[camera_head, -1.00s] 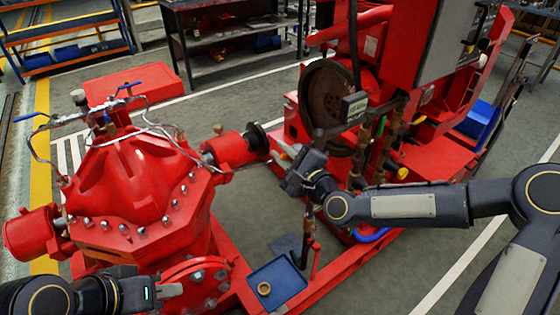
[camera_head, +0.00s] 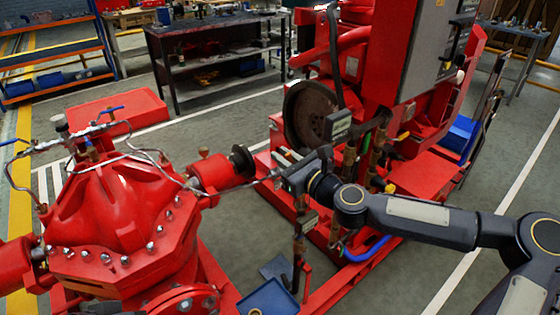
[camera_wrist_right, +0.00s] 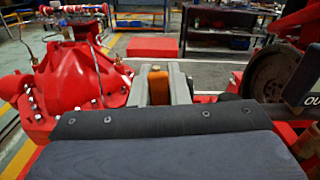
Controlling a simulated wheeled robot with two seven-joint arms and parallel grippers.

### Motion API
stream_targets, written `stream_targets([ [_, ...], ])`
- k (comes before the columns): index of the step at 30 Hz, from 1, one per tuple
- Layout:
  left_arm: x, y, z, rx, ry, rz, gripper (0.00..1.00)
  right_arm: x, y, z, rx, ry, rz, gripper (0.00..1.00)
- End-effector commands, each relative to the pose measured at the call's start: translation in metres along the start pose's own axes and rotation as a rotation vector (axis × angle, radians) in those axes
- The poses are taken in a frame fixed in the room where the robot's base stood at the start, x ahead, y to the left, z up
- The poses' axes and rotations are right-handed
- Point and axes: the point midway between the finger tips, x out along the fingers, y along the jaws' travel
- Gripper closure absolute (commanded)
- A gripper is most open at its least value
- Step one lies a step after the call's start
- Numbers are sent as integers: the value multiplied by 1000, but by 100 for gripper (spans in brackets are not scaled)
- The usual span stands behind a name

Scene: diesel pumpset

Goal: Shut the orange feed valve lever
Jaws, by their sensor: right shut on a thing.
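The orange feed valve lever (camera_wrist_right: 158,84) shows in the right wrist view as a short upright orange block. It stands between the two grey fingers of my right gripper (camera_wrist_right: 160,88), which are shut on it. In the head view my right gripper (camera_head: 276,168) is beside the pipework, left of the brass valves and below the dark flywheel. The lever is hidden or too small to make out there. My left gripper is not in view.
The red pump casing (camera_head: 115,215) stands at left, with thin pipes above it. The dark flywheel (camera_head: 306,115) and red engine are behind my right gripper. A blue tray (camera_head: 268,299) sits low in front.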

Motion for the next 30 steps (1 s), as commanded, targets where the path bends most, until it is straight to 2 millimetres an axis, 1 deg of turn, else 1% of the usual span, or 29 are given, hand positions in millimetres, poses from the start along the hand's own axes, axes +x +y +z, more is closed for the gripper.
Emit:
stream_targets([
  [3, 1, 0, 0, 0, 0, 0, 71, 0, -3, -2, 45, 3, -1, 100],
  [9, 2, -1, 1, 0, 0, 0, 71, 0, -5, -2, 79, 3, 0, 100],
  [21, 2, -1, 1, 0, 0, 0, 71, 0, -6, -2, 83, 4, 0, 100],
  [22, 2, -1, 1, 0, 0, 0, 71, 0, -5, -2, 83, 4, 0, 83],
  [24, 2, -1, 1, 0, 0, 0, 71, 0, -5, -2, 83, 4, 0, 74],
  [27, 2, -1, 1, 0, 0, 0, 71, 0, -5, -2, 82, 3, 0, 63],
  [30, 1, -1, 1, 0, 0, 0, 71, 0, -5, -1, 82, 2, 0, 63],
])
